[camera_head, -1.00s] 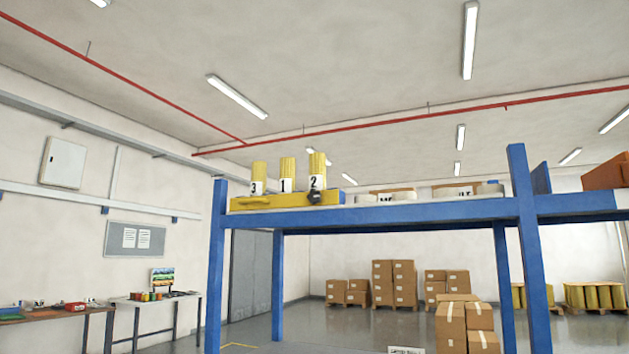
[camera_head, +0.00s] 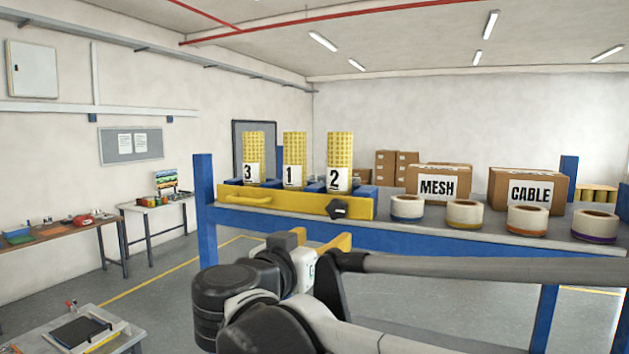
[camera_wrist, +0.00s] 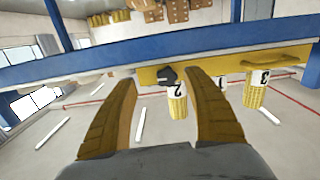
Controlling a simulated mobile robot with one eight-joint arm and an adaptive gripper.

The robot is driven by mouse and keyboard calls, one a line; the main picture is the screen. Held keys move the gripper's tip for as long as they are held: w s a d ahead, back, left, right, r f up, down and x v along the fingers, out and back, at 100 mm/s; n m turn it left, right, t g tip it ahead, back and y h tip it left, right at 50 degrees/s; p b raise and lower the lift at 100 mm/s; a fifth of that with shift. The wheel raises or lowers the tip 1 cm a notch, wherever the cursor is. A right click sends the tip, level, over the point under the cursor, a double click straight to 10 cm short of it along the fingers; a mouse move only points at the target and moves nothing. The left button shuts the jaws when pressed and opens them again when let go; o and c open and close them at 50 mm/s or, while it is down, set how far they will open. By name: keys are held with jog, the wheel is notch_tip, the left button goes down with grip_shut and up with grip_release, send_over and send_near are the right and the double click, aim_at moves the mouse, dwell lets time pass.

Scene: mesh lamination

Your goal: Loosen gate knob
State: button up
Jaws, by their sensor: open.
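The gate knob (camera_head: 338,209) is a black knob on the right part of the yellow gate (camera_head: 285,203), which runs along the front of the blue rack. The gate also has a yellow handle (camera_head: 220,196) at its left. My gripper (camera_head: 320,240) is below and in front of the gate in the head view, apart from the knob. In the wrist view its two brown fingers (camera_wrist: 165,95) are spread, with nothing between them. The knob (camera_wrist: 167,76) shows beyond and between the fingers, and that picture is upside down.
Yellow mesh rolls labelled 3 (camera_head: 252,160), 1 (camera_head: 294,160) and 2 (camera_head: 340,160) stand behind the gate. Several tape rolls, including one with a blue edge (camera_head: 407,208), and boxes marked MESH (camera_head: 438,183) and CABLE (camera_head: 524,190) sit on the shelf.

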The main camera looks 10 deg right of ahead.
aim_at(335, 212)
jog(key=shift+t, duration=0.3)
jog(key=p+x, duration=0.1)
jog(key=x, duration=0.2)
jog(key=r+x, duration=0.1)
jog(key=x, duration=0.3)
jog(key=r+p+x, duration=0.1)
jog(key=x, duration=0.2)
jog(key=shift+w+a+r+p, duration=0.15)
jog(key=shift+w+p, duration=0.2)
jog(key=shift+w, duration=0.2)
jog(key=shift+c, duration=0.4)
jog(key=c, duration=1.1)
